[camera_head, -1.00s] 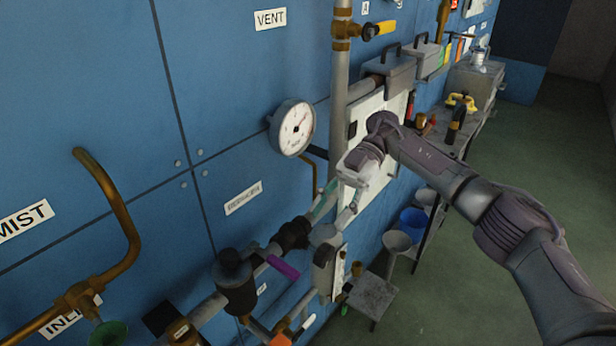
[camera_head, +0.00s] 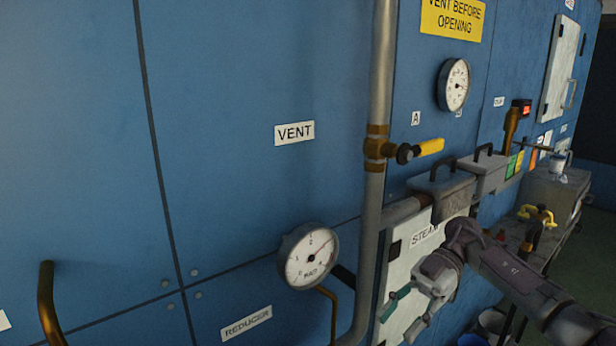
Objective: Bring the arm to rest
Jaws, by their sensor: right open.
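My right arm (camera_head: 510,272) comes in from the lower right. My right gripper (camera_head: 403,317) is open, with its fingers apart and pointing down and to the left. Nothing shows between the fingers. It stands in front of the white panel (camera_head: 396,262) marked STEAM, right of the vertical pipe. I cannot tell how far it is from the panel. My left gripper is not in view.
A round gauge (camera_head: 307,256) and the grey vertical pipe (camera_head: 378,110) are left of the gripper. A yellow valve lever (camera_head: 430,147) and grey boxes (camera_head: 440,190) are above it. A bench (camera_head: 553,195) stands at right.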

